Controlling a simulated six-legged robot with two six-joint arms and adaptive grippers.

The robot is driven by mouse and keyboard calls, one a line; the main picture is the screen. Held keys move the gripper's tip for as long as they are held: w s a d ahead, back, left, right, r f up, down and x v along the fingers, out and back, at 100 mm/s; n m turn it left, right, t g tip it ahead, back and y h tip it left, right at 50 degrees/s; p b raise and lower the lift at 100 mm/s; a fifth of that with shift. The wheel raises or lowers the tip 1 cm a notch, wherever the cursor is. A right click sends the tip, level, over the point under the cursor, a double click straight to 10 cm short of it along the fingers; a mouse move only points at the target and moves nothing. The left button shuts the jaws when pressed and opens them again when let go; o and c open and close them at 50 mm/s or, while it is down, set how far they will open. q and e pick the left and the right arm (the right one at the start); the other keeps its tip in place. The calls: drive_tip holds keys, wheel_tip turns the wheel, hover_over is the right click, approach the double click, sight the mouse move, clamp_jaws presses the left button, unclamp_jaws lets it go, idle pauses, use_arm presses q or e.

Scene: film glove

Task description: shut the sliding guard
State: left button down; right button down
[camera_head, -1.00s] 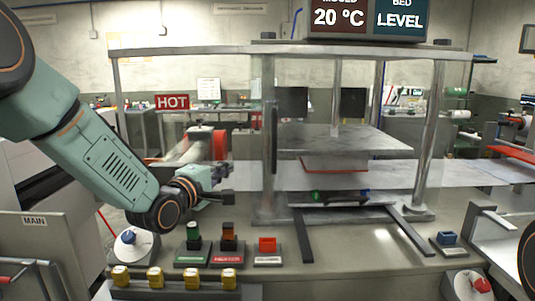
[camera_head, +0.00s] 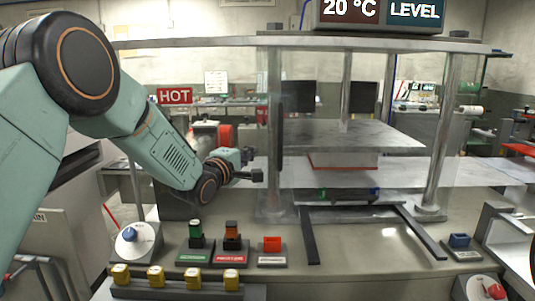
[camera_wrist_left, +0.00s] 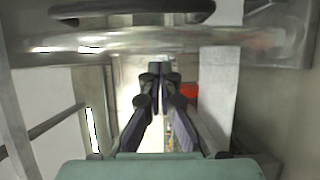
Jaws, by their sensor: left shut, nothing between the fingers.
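The sliding guard is a clear panel (camera_head: 268,95) at the front of the press, with a tall dark upright handle (camera_head: 281,135). The opening to the right of the handle, in front of the press plates, looks uncovered, though the clear panel's exact edges are hard to tell. My left gripper (camera_head: 258,176) is shut and empty, just left of the lower part of the handle and apparently apart from it. In the left wrist view its fingers (camera_wrist_left: 160,72) are together with nothing between them. A dark bar (camera_wrist_left: 130,10), probably the handle, crosses the top there. My right gripper is out of view.
The press plate (camera_head: 350,135) stands behind the frame post (camera_head: 440,140). Two dark rails (camera_head: 309,235) reach forward on the bench. A HOT sign (camera_head: 174,96) hangs left.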

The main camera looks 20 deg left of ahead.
sight(267, 152)
use_arm(q)
drive_tip(key=d, duration=0.1)
drive_tip(key=w+d, duration=0.1)
drive_tip(key=d, duration=0.2)
drive_tip(key=shift+w+d+r, duration=0.1)
drive_tip(key=shift+w+d, duration=0.05)
drive_tip(key=shift+w, duration=0.15)
drive_tip(key=shift+s+r, duration=0.1)
drive_tip(key=shift+d, duration=0.2)
